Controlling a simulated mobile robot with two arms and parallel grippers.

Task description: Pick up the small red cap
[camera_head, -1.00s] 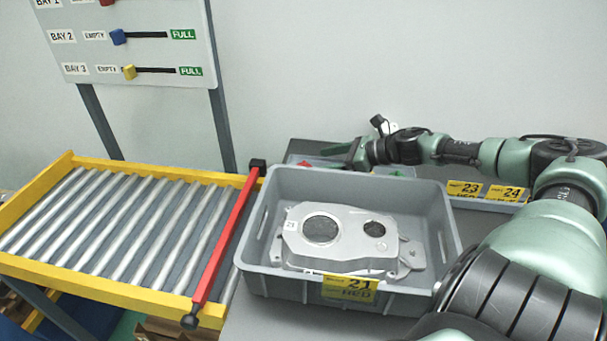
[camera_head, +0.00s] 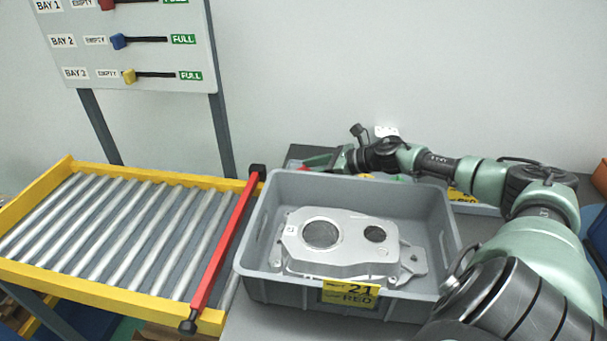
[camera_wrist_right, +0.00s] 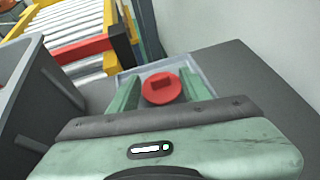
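The small red cap (camera_wrist_right: 162,88) shows in the right wrist view as a round red disc with a raised bar on top. It lies in a light grey tray (camera_wrist_right: 188,64) and appears between the two green fingers of my right gripper (camera_wrist_right: 160,92). The fingers are apart, with a gap visible on the cap's right side; I cannot tell how far above the cap they are. My left gripper is not in view.
The grey crate (camera_head: 255,225), labelled 21 RED, holds an aluminium casting (camera_head: 345,242) and stands in front of the gripper. A roller conveyor (camera_head: 115,235) with a red bar (camera_head: 222,255) is at the left. A bay board (camera_head: 130,50) stands behind it.

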